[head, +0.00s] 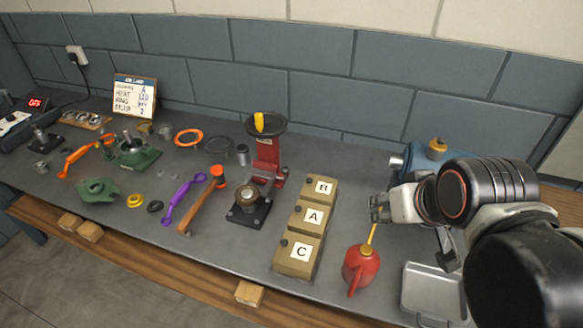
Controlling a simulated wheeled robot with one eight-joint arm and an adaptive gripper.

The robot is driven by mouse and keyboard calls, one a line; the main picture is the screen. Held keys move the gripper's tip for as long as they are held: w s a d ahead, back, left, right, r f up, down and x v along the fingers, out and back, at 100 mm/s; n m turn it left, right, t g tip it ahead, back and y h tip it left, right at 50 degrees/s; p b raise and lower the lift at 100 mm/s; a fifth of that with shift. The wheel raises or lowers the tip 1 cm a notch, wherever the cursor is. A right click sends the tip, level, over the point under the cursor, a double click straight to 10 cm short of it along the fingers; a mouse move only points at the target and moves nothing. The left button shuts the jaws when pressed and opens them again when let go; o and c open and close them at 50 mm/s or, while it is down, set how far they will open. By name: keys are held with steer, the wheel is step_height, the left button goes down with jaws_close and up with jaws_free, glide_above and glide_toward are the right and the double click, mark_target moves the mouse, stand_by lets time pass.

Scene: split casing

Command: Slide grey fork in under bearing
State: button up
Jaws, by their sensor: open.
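A bearing-like round brown and metal piece (249,195) sits on a black square base (247,212) in the middle of the bench. A small grey piece (262,182), possibly the grey fork, lies just behind it at the foot of the red stand; it is too small to be sure. My gripper (378,208) is open at the right, well away from both, close to the tip of the oil can's yellow spout. I cannot tell whether it touches the spout. Nothing shows held between its fingers.
A red oil can (361,268) stands below my gripper, with a metal tray (433,292) to its right. Tan blocks B, A and C (296,256) stand between gripper and bearing. A hammer (204,203) and purple handle (182,204) lie left. A red stand (267,153) rises behind.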

steer(key=a, duration=0.1)
steer(key=n+g+y, duration=0.2)
steer(key=n+g, duration=0.1)
steer(key=n, duration=0.2)
glide_above(286, 169)
steer(key=s+d, duration=0.2)
steer(key=s, duration=0.2)
step_height(286, 169, down, 6)
steer(key=r, duration=0.1)
steer(key=b+x, duration=0.2)
steer(key=x, duration=0.5)
steer(key=b+x, duration=0.2)
steer(key=x, duration=0.5)
steer(key=shift+s+d+f, duration=0.15)
steer(key=shift+s+d, duration=0.05)
